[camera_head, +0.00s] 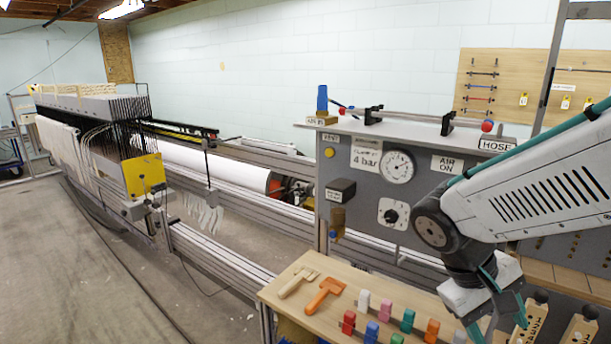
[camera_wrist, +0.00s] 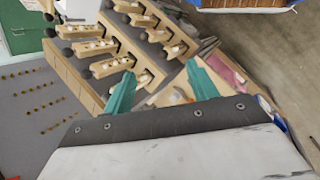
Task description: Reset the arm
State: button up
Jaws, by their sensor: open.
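My gripper (camera_head: 488,310) hangs at the lower right in the head view, at the end of my white and grey arm, which reaches in from the right edge. In the wrist view its two teal fingers (camera_wrist: 160,86) stand apart, with no held object visible between them. Below and beyond the fingers are several wooden blocks with dark round knobs (camera_wrist: 95,47) in a slotted rack. In the head view the gripper overlaps the right end of a wooden bench (camera_head: 330,318); I cannot tell its height above it.
A beige tool (camera_head: 297,282), an orange tool (camera_head: 325,294) and several coloured clips (camera_head: 385,310) lie on the bench. Behind it stands a grey panel with a gauge (camera_head: 398,166) and a HOSE label (camera_head: 496,145). A loom (camera_head: 100,130) fills the left; open floor lies before it.

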jog(key=s+a+r+m+t+y, duration=0.2)
jog(key=s+r+y, duration=0.4)
jog(key=s, duration=0.3)
jog(key=shift+s+a+r+t, duration=0.15)
jog(key=shift+a+t, duration=0.35)
jog(key=shift+t, duration=0.3)
